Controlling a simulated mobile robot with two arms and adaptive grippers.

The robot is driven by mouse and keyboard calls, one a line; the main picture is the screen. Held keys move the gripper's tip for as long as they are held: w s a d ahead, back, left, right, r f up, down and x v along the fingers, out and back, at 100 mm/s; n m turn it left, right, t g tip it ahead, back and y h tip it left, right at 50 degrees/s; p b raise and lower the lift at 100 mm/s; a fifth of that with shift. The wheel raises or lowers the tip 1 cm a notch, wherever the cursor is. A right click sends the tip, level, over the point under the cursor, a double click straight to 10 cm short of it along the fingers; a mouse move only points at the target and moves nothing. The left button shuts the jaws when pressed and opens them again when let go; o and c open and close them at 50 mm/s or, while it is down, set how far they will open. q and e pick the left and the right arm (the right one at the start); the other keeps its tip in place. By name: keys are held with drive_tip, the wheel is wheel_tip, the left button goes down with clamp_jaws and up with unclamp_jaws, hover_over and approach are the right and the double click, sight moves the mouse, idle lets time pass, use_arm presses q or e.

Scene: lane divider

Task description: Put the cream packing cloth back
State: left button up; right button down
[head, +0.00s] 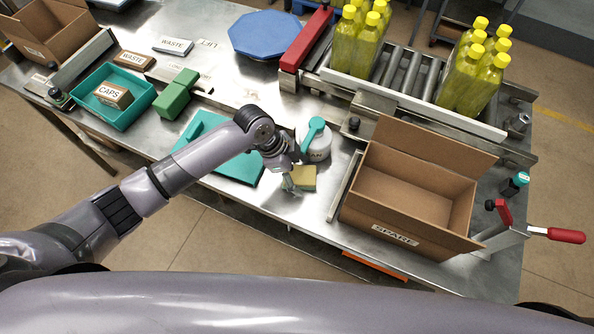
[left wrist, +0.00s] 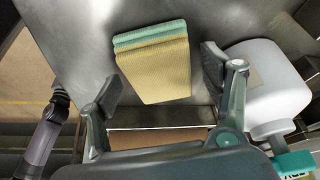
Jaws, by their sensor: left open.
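A folded cream-yellow ribbed cloth (head: 304,177) lies on the metal bench, left of the SPARE box. In the left wrist view the cream cloth (left wrist: 158,76) shows green layers along its far edge; I cannot tell whether these are separate cloths. My left gripper (head: 289,181) is beside the cloth at its left. In the left wrist view the left gripper (left wrist: 160,82) is open, with the cloth showing between and beyond its fingers; I see no grip on it. My right gripper is not in view.
A white bottle (head: 314,143) with a teal top stands right beside the gripper. An open cardboard box marked SPARE (head: 404,235) is at the right. A teal mat (head: 240,165), green block (head: 176,94) and teal CAPS tray (head: 133,118) are left. Yellow bottles (head: 472,80) stand behind.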

use_arm(q)
drive_tip(key=shift+r, duration=0.25)
drive_tip(key=shift+a+r, duration=0.2)
drive_tip(key=shift+r, duration=0.1)
drive_tip(key=b+v, duration=0.1)
drive_tip(key=v, duration=1)
drive_tip(key=shift+b, duration=0.35)
drive_tip(key=shift+r, duration=0.1)
idle(0.5)
